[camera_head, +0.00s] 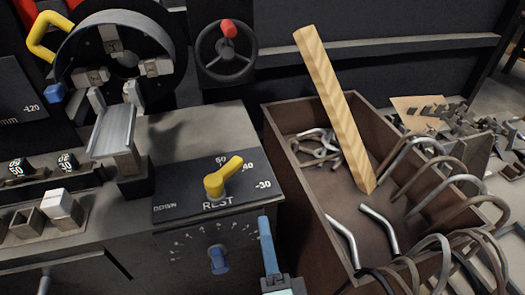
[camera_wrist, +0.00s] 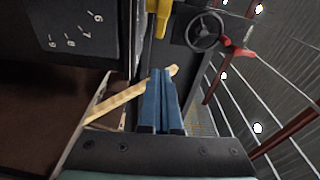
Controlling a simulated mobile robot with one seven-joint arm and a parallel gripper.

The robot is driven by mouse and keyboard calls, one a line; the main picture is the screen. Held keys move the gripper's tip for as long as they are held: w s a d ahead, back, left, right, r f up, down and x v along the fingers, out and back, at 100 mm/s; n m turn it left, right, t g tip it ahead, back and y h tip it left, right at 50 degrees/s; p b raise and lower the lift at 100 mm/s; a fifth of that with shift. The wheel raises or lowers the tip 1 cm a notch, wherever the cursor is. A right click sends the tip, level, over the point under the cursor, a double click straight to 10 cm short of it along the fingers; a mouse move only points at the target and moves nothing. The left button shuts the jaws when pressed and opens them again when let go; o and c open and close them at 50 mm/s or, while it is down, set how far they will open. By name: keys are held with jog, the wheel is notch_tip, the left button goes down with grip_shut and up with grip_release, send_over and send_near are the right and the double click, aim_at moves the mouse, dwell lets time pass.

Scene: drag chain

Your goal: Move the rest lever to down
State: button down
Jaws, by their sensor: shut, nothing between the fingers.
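The yellow rest lever (camera_head: 222,176) sits on the dark REST plate (camera_head: 165,208) in the head view. Its handle points up and right, towards the 40 mark, away from the DOWN label at the plate's left. My gripper (camera_head: 264,220) shows blue fingers just right of the plate's front right corner, below and right of the lever and apart from it. In the wrist view the blue fingers (camera_wrist: 161,75) are together with nothing held. A yellow part (camera_wrist: 157,18), probably the lever, shows beyond the fingertips at the top edge.
A brown bin (camera_head: 281,165) with bent tubes and a wooden plank (camera_head: 335,105) stands to the right. A handwheel (camera_head: 226,51) with a red knob is behind. A small blue knob (camera_head: 218,259) is on the front dial below the plate.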

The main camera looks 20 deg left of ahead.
jog(key=p, duration=0.2)
send_near(240, 166)
jog(key=shift+m, duration=0.3)
jog(key=w, duration=0.4)
jog(key=shift+d+r, duration=0.2)
jog(key=shift+d, duration=0.15)
jog(key=shift+w+a, duration=0.15)
jog(key=shift+a, duration=0.45)
jog(key=shift+w+a, duration=0.15)
jog(key=shift+a, duration=0.45)
jog(key=shift+w+a+f, duration=0.1)
jog(key=shift+w+a, duration=0.1)
jog(key=shift+a, duration=0.3)
jog(key=shift+w, duration=0.1)
